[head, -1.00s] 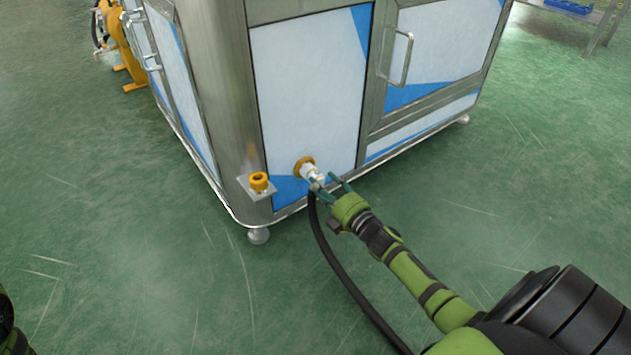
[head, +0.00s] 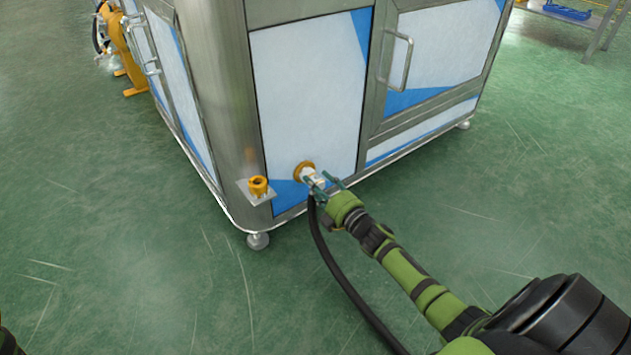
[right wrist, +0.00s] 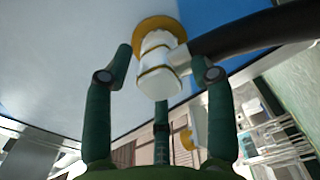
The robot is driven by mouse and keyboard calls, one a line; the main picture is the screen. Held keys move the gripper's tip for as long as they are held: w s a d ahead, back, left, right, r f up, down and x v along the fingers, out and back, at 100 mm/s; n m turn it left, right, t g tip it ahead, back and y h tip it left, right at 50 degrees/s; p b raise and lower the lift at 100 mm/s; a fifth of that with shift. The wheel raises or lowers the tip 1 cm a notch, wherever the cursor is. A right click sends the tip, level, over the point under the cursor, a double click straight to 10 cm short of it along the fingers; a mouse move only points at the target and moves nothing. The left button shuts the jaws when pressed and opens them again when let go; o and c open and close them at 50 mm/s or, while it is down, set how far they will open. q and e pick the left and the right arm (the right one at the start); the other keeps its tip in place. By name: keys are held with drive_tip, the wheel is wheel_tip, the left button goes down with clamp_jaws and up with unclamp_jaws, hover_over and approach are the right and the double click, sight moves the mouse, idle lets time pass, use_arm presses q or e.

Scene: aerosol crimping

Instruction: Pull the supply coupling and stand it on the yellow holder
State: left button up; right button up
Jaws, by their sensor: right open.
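The supply coupling (head: 310,173), white with yellow rings and a black hose, sits in the round yellow port (head: 302,170) on the cabinet's front panel. The coupling (right wrist: 157,68) also shows in the right wrist view, against the yellow ring. My right gripper (head: 322,184) is open at the coupling. In the right wrist view its green fingers (right wrist: 160,70) stand on either side of the coupling, with a third finger below; contact cannot be told. The yellow holder (head: 258,185) is on a small metal plate at the cabinet's corner, left of the port, and looks empty.
The black hose (head: 340,275) hangs from the coupling and runs down toward the bottom of the picture, left of my right arm. The steel cabinet (head: 305,100) stands on feet. The green floor in front is clear. A yellow machine (head: 127,55) stands at the back left.

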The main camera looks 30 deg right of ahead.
sight(321, 187)
idle(0.7)
clamp_jaws()
drive_tip(key=shift+s, duration=0.15)
drive_tip(key=shift+s+d+p, duration=0.15)
drive_tip(key=shift+s+p, duration=0.65)
drive_tip(key=shift+s, duration=0.6)
drive_tip(key=shift+s+d+p, duration=0.1)
drive_tip(key=shift+s+p, duration=0.65)
drive_tip(key=shift+s, duration=0.65)
